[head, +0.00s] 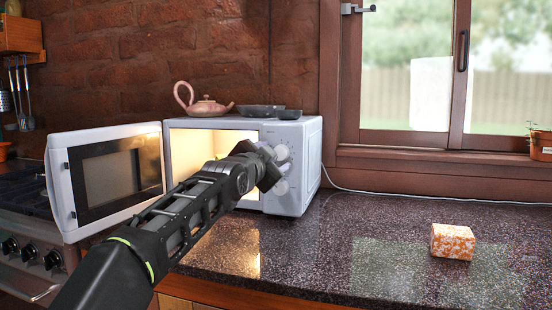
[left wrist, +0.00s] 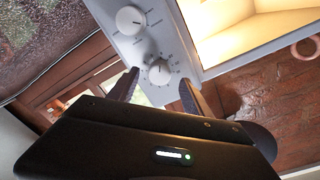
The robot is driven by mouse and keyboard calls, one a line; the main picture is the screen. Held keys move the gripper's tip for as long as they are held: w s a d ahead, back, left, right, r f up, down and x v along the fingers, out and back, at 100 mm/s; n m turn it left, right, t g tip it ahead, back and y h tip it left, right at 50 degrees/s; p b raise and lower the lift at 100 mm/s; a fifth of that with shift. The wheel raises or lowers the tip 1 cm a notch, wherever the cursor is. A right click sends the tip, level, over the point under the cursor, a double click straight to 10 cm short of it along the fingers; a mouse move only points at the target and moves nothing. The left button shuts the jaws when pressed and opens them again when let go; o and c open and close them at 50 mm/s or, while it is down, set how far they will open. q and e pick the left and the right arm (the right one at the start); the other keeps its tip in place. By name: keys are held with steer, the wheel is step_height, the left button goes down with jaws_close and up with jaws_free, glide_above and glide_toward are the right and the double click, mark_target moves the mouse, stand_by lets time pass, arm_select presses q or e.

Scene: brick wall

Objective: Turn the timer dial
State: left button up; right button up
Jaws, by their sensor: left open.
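A white microwave (head: 306,160) stands on the counter with its door (head: 62,190) swung open to the left and its lit inside showing. Its front panel has two round white dials, an upper dial (head: 282,152) and a lower dial (head: 282,187). The markings are too small to tell which is the timer. My left gripper (head: 272,160) is at the upper dial. In the left wrist view, its open fingers (left wrist: 159,80) straddle this dial (left wrist: 159,72), with gaps at the sides. The lower dial (left wrist: 130,20) is clear of the fingers. My right gripper is not in view.
A pink teapot (head: 205,106) and dark dishes (head: 262,111) sit on top of the microwave. An orange-and-white box (head: 452,241) lies on the counter (head: 370,260) at right. A stove (head: 40,255) is under the open door. The counter's middle is free.

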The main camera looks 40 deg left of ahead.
arm_select(q)
steer(key=v, duration=0.5)
stand_by(0.5)
